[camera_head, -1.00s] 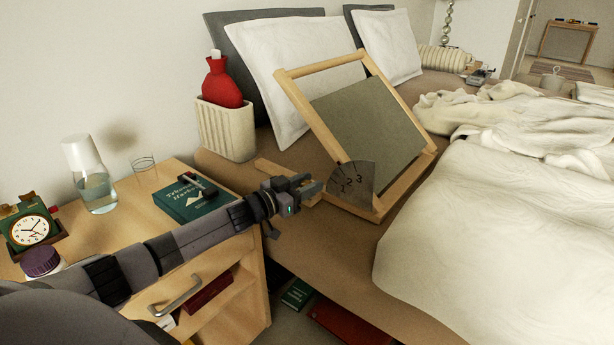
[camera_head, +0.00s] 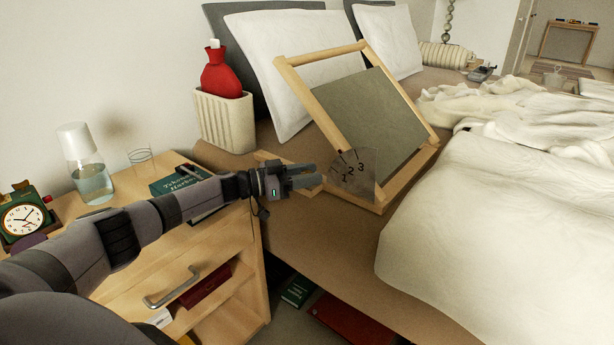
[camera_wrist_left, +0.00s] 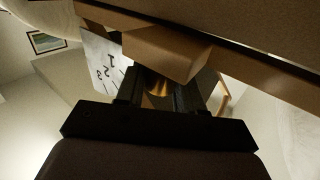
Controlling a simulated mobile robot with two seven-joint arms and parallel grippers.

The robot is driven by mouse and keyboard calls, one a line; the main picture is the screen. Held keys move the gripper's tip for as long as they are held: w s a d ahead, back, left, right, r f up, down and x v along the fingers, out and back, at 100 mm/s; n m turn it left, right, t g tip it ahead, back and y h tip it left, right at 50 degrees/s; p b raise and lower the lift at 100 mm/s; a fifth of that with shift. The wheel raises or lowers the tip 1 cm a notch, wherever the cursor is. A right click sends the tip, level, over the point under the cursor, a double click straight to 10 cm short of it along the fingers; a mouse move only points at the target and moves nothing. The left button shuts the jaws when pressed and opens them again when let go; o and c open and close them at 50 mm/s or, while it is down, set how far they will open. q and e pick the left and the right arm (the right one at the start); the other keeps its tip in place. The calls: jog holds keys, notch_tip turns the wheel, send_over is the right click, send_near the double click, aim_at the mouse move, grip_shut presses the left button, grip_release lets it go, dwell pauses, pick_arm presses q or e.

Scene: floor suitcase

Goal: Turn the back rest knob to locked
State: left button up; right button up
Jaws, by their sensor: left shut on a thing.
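The wooden back rest (camera_head: 312,105) with a grey-green panel (camera_head: 370,122) stands tilted on the bed. A dial plate (camera_head: 352,180) marked 1, 2, 3 is at its lower left corner, and part of it shows in the left wrist view (camera_wrist_left: 101,62). My left gripper (camera_head: 308,179) is beside the plate, on its left. In the left wrist view its fingers are shut on a brass-coloured piece, the back rest knob (camera_wrist_left: 158,88), just below a wooden block (camera_wrist_left: 165,50). The fingers hide the knob in the head view. Its setting cannot be read. My right gripper is not in view.
A nightstand (camera_head: 225,240) with a book (camera_head: 178,180), carafe (camera_head: 90,178), glass (camera_head: 141,160) and clock (camera_head: 24,217) stands under my left arm. A white duvet (camera_head: 490,220) covers the right.

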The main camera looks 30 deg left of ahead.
pick_arm(q)
jog(key=o, duration=0.9)
jog(key=shift+o, duration=0.2)
